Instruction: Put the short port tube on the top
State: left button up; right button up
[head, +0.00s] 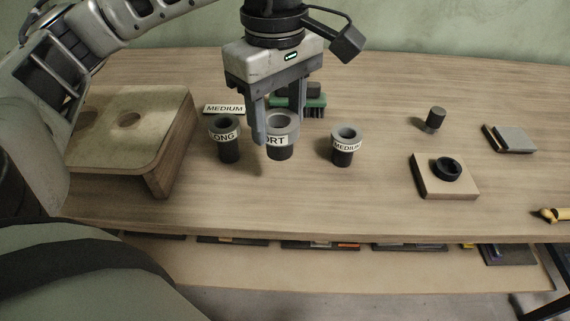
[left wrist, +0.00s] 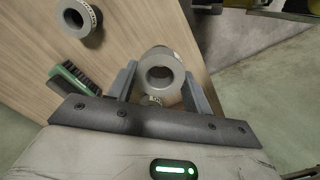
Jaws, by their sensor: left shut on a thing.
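The short port tube (head: 282,150) is a grey flanged tube with a dark lower body and a label partly hidden, reading "ORT". My left gripper (head: 278,135) is shut on it, with one finger on each side. It looks upright and seems slightly above the table. In the left wrist view the tube (left wrist: 161,73) shows end-on between the fingertips (left wrist: 157,85). The curved wooden board (head: 150,103) stands at the left, with a round hole in its flat top. My right gripper is not in view.
A tube labelled "LONG" (head: 228,150) stands close left of the gripper, and one labelled "MEDIUM" (head: 345,155) to the right. Behind are a "MEDIUM" card (head: 224,109) and a green brush (head: 312,103). A wooden block with a black ring (head: 425,187) sits further right.

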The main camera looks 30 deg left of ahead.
pick_arm(q)
jog(key=w+a+f+n, duration=0.2)
jog(key=w+f, duration=0.1)
jog(key=w+a+f+n, duration=0.2)
jog(key=w+f, duration=0.1)
jog(key=w, duration=0.1)
jog(key=w+a+f+n, duration=0.1)
jog(key=w+f+n, duration=0.1)
jog(key=w+f, duration=0.1)
jog(key=shift+w+a+f+n+p, duration=0.2)
jog(key=shift+a+f+n+p, duration=0.15)
jog(key=shift+f, duration=0.45)
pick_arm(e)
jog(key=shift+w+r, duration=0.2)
